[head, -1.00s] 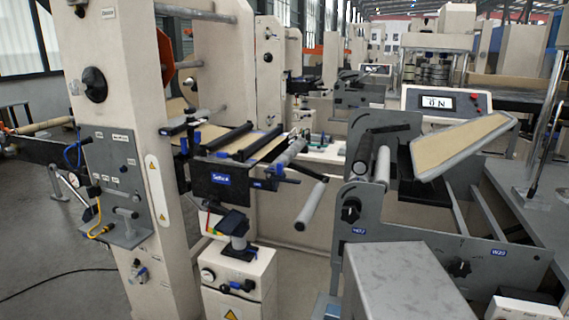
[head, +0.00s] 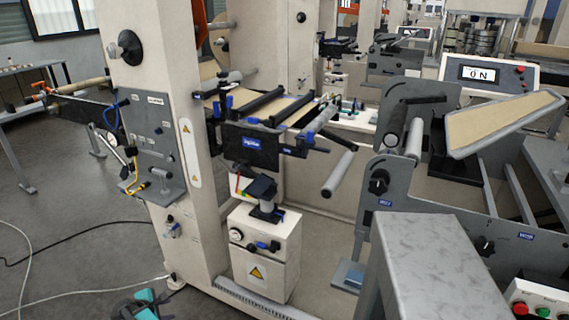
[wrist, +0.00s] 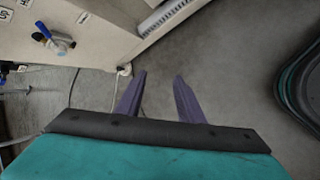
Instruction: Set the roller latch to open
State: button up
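I cannot tell for sure which part is the roller latch. In the head view, a splice unit (head: 248,147) with dark rollers and several blue knobs juts from the cream column. A pale roller (head: 340,174) sticks out at its right. To its right, a grey side frame (head: 372,215) carries a black knob (head: 378,182) and small levers. My gripper (wrist: 160,77) is low, over the floor. In the wrist view its two purple fingers are apart with nothing between them. Its teal body also shows at the bottom of the head view.
The cream column (head: 150,85) bears a grey panel (head: 150,140) with a yellow hose. A blue-handled valve (wrist: 45,35) is at upper left in the wrist view. A cream cabinet (head: 265,250) and a grey block (head: 430,265) stand nearby. Cables cross the open floor at left.

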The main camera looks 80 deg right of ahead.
jog(key=s+d+r+n+h+p, duration=0.1)
jog(key=s+d+r+h, duration=0.1)
jog(key=s+d+r, duration=0.45)
jog(key=s+d+r+n+g+h+p, duration=0.15)
jog(key=s+d+r, duration=0.25)
jog(key=d+r, duration=0.6)
jog(key=s+d+r+n+h, duration=0.25)
jog(key=s+d+r, duration=0.25)
jog(key=d+r, duration=0.35)
jog(key=s+d+r+n+g+h+p, duration=0.1)
jog(key=s+d+r, duration=0.3)
jog(key=s+r, duration=0.8)
jog(key=s+d+r+n+g+h+p, duration=0.1)
jog(key=s+d+r+n+g+h, duration=0.1)
jog(key=s+r, duration=1)
jog(key=s+d+g, duration=0.1)
jog(key=s+d, duration=0.1)
jog(key=s, duration=0.1)
jog(key=shift+s+g+h, duration=0.25)
jog(key=shift+g+h, duration=0.1)
jog(key=shift+h, duration=0.05)
jog(key=shift+w+d, duration=0.15)
jog(key=shift+w, duration=0.1)
